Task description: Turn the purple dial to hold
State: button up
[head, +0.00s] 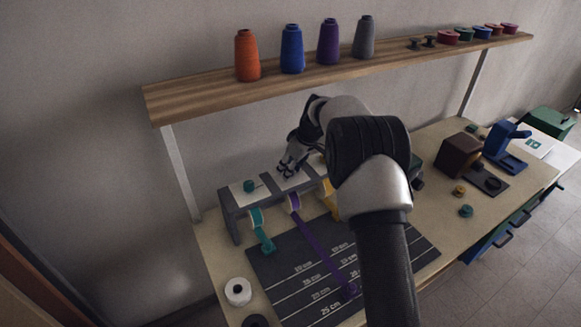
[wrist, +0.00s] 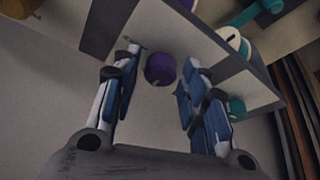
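The purple dial (wrist: 160,69) is a small round knob on the dispenser's pale plate. In the wrist view it lies between the two fingers of my gripper (wrist: 161,66), with gaps showing on both sides. The fingers are apart and the gripper is open. In the head view my gripper (head: 290,167) is over the middle part of the grey ribbon dispenser (head: 232,222) and hides the dial. The purple ribbon (head: 318,239) runs from below that part onto the dark mat. I cannot make out the dial's markings or which setting it points to.
A teal dial (head: 249,186) sits to the left on the same dispenser. A dark measuring mat (head: 283,290) lies in front. A wooden shelf (head: 205,93) with thread cones runs above. A brown block-shaped device (head: 457,155) and a blue device (head: 505,143) stand at right.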

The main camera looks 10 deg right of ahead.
jog(key=c, duration=0.8)
jog(key=shift+o, duration=0.2)
jog(key=shift+m, duration=0.4)
jog(key=m+p, duration=0.1)
jog(key=m+h, duration=0.1)
jog(key=m, duration=0.1)
jog(key=shift+s+a+r+m+t+h+p, duration=0.1)
jog(key=shift+a+m+t+h+p, duration=0.05)
jog(key=shift+m+t+h+p, duration=0.2)
jog(key=m+h+p, duration=0.1)
jog(key=m, duration=0.2)
jog(key=shift+t, duration=0.25)
jog(key=m, duration=0.2)
jog(key=m+h, duration=0.1)
jog(key=m, duration=0.1)
jog(key=shift+a+h, duration=0.2)
jog(key=shift+h, duration=0.05)
jog(key=shift+m+g+h+b, duration=0.4)
jog(key=shift+m+h+b, duration=0.45)
jog(key=shift+m, duration=0.8)
